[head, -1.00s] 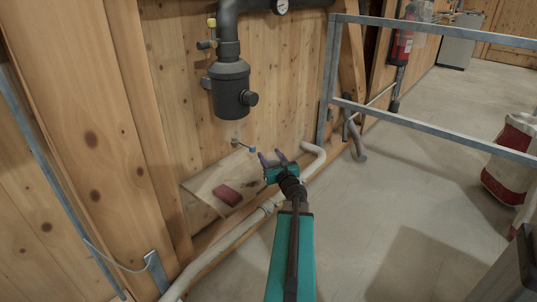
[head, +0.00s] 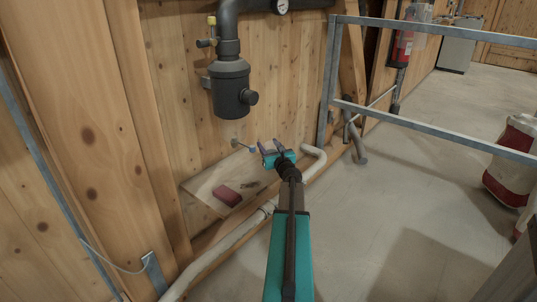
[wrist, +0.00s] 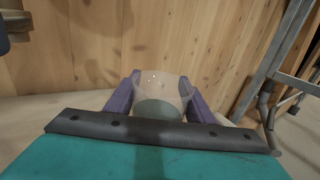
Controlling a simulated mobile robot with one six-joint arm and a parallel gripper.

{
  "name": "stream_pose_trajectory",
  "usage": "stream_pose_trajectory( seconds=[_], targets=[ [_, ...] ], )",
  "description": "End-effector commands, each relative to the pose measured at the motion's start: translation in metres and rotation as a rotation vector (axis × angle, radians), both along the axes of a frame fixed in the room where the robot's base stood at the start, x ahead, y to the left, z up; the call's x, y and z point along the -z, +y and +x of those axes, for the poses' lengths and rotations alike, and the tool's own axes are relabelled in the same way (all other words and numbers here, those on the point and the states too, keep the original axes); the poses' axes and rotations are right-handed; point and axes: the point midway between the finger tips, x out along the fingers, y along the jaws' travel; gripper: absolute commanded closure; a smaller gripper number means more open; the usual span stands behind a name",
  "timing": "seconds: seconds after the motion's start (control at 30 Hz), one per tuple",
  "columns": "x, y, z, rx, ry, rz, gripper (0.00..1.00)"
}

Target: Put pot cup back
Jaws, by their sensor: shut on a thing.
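My gripper (head: 270,147) is in front of the plank wall, just above the right end of a small wooden shelf. In the wrist view my gripper (wrist: 160,97) is shut on a clear, see-through cup (wrist: 158,88), whose lower part looks greyish green. The cup sits between the two purple fingers, roughly upright. I cannot make the cup out in the head view. The black pot housing (head: 231,88) hangs from a dark pipe on the wall, above and to the left of my gripper, apart from it.
The shelf (head: 205,184) holds a dark red block (head: 227,195) and a small dark item. A pale pipe (head: 232,240) runs low along the wall. A metal railing (head: 430,123) stands at right; the floor is mostly clear.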

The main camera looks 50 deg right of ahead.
Motion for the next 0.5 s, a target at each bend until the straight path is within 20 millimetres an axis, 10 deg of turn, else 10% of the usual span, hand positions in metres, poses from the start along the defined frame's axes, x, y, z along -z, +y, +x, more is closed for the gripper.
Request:
stream_pose_trajectory(
  seconds=[0.5],
  targets=[
    [0.0056,-0.0025,0.0022,0.0,0.001,0.001,0.76]
  ],
)
